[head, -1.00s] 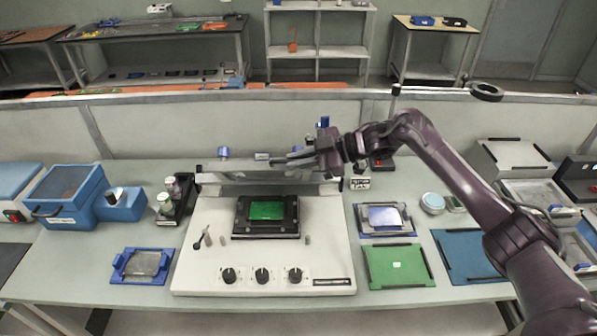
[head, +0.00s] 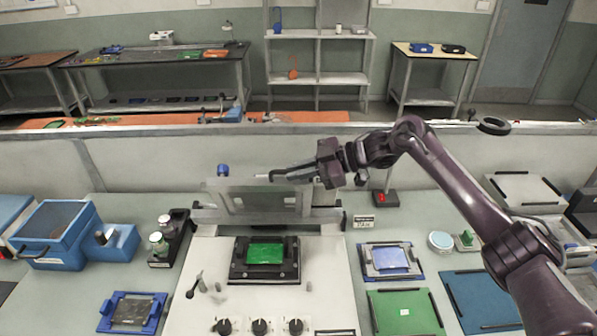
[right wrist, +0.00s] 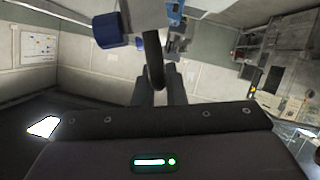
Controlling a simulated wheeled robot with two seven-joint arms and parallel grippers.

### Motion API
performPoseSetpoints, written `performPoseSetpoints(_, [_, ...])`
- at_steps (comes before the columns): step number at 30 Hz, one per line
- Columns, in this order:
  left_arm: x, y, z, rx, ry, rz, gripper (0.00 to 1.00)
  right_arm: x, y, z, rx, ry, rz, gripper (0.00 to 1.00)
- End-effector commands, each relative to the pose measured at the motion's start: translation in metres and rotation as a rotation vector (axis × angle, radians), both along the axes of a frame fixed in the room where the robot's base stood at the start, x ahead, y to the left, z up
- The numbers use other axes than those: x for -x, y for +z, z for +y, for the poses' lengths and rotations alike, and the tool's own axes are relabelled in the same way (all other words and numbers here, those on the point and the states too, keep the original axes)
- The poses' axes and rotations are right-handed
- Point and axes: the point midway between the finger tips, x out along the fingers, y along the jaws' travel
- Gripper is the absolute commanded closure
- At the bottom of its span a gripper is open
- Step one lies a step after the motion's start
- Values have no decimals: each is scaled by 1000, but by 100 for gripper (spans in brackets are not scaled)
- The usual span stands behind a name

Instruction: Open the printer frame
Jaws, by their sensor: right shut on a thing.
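The white printer (head: 200,265) stands mid-bench with a green board (head: 265,254) on its black platform (head: 240,272). Its grey printer frame (head: 222,202) stands raised at the back, above the rear of the printer body, with its open window visible. My right gripper (head: 280,176) reaches in from the right at the frame's top edge and is shut on the frame's dark handle. In the right wrist view the black handle (right wrist: 154,62) passes between my right gripper's fingers (right wrist: 159,90). My left gripper is not in view.
A blue box (head: 55,240) and small bottles (head: 158,243) stand left of the printer. Blue trays, a green mat (head: 405,312) and a blue mat (head: 482,300) lie to the right. A low partition (head: 130,165) runs behind the bench.

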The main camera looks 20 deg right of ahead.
Motion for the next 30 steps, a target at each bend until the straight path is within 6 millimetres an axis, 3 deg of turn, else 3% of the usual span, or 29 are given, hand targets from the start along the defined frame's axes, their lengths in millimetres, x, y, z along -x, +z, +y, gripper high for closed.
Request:
performPoseSetpoints(11, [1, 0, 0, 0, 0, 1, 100, 1, -3, 0, 4, 2, 4, 100])
performPoseSetpoints(12, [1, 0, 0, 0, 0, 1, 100, 1, -3, 0, 4, 2, 4, 84])
performPoseSetpoints(16, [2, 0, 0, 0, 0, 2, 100, 1, -2, 0, 3, 1, 3, 67])
performPoseSetpoints(25, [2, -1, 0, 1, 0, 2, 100, 1, -1, -1, 2, 1, 1, 67])
performPoseSetpoints(30, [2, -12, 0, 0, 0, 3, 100, 6, 3, -17, 2, -3, 0, 67])
